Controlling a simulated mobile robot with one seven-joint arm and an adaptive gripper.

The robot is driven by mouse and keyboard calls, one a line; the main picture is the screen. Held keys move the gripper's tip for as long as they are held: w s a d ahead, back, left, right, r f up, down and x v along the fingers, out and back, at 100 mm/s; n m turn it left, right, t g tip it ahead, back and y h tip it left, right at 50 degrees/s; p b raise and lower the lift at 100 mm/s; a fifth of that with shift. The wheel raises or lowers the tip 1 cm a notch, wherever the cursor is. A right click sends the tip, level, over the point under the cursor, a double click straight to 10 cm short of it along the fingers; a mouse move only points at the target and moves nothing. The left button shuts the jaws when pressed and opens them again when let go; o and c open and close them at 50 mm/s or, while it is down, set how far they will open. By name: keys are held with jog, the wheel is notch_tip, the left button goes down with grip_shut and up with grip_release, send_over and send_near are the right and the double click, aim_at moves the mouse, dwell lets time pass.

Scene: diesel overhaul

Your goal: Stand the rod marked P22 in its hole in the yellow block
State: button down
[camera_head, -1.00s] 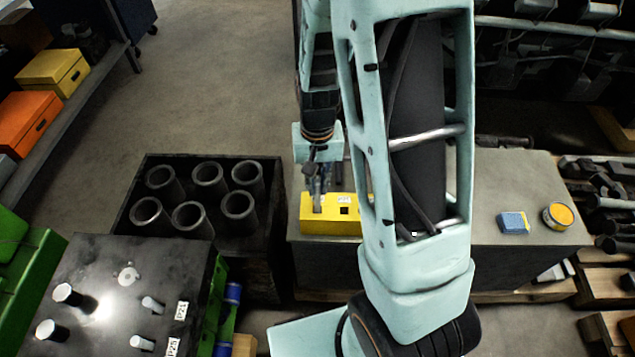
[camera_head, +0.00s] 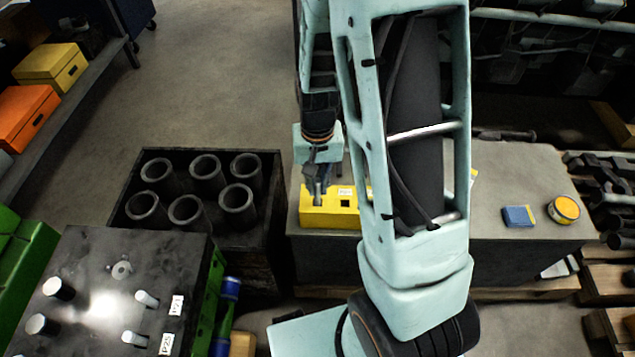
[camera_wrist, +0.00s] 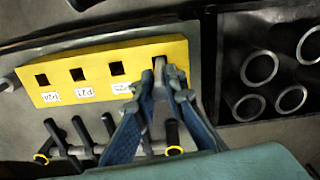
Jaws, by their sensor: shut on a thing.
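The yellow block (camera_head: 328,218) lies on the grey bench at its left end. In the wrist view the block (camera_wrist: 140,52) shows three empty square holes with white labels, one reading P21 (camera_wrist: 87,92). My gripper (camera_head: 317,186) is over the block's left end in the head view. In the wrist view my gripper (camera_wrist: 160,88) is shut on a grey rod (camera_wrist: 159,72) at the block's right end. The rod and fingers cover that spot and its label. I cannot read a mark on the rod or tell whether its lower end is in a hole.
A black crate (camera_head: 277,215) with several upright tubes stands left of the bench. A dark stand (camera_head: 75,260) at the lower left holds rods labelled P21 and P25. A blue box (camera_head: 518,216) and a yellow-topped tin (camera_head: 564,208) sit at the bench's right. T-handled tools (camera_wrist: 85,140) lie beside the block.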

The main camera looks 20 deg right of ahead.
jog(key=shift+f+b, duration=0.85)
jog(key=shift+f, duration=0.35)
jog(key=c, duration=1.9)
grip_release()
notch_tip(320, 180, up, 12)
jog(key=shift+r, duration=0.1)
